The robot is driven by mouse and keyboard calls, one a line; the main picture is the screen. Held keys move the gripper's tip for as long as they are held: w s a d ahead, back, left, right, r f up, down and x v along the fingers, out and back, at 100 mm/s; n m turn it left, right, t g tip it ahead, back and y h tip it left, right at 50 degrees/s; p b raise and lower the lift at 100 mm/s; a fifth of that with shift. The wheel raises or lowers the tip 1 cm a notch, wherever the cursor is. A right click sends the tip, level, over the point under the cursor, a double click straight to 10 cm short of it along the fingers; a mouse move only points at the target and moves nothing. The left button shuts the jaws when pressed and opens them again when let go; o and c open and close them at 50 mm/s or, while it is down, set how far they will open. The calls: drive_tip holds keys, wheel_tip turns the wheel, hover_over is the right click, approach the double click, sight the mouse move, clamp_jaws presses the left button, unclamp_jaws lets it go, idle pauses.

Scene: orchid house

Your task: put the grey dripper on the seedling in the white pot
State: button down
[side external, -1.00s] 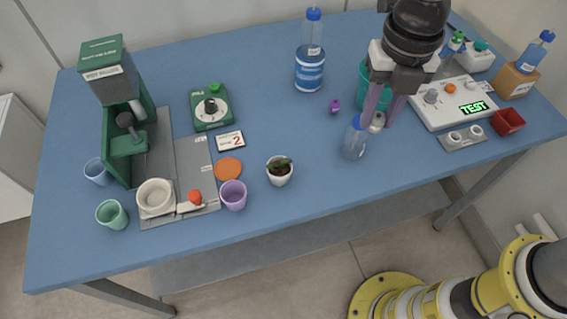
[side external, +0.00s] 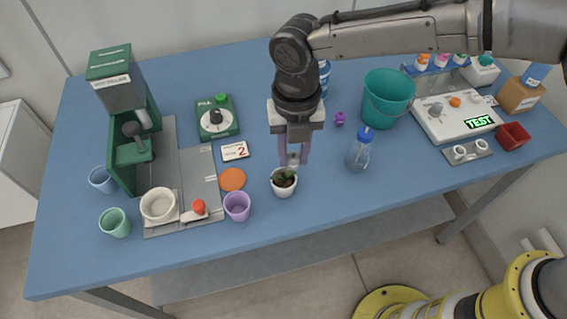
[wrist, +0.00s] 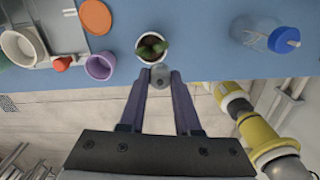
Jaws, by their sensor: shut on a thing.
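My gripper (side external: 293,161) is shut on the grey dripper (wrist: 160,75), a small rounded piece between the purple fingertips. The white pot (side external: 284,189) with dark soil and a green seedling (side external: 287,176) stands near the table's front edge. My gripper points down just above the seedling, slightly to its upper right in the side view. In the wrist view the dripper shows just below the rim of the white pot (wrist: 150,59), with the seedling (wrist: 152,45) in the pot. I cannot tell whether dripper and plant touch.
A purple cup (side external: 237,207) and an orange disc (side external: 232,179) are left of the pot. A teal bucket (side external: 388,100) is farther back. Bare blue table lies between pot and bottle.

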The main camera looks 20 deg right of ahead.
drive_tip(key=shift+w+a+f, duration=0.35)
drive_tip(key=shift+f, duration=0.3)
drive_tip(key=shift+w+a+f, duration=0.35)
drive_tip(key=shift+f, duration=1.7)
drive_tip(key=shift+f, duration=0.1)
drive_tip(key=c, duration=0.6)
unclamp_jaws()
drive_tip(key=shift+f, duration=0.1)
wheel_tip(320, 180, up, 12)
drive_tip(key=shift+r, duration=0.2)
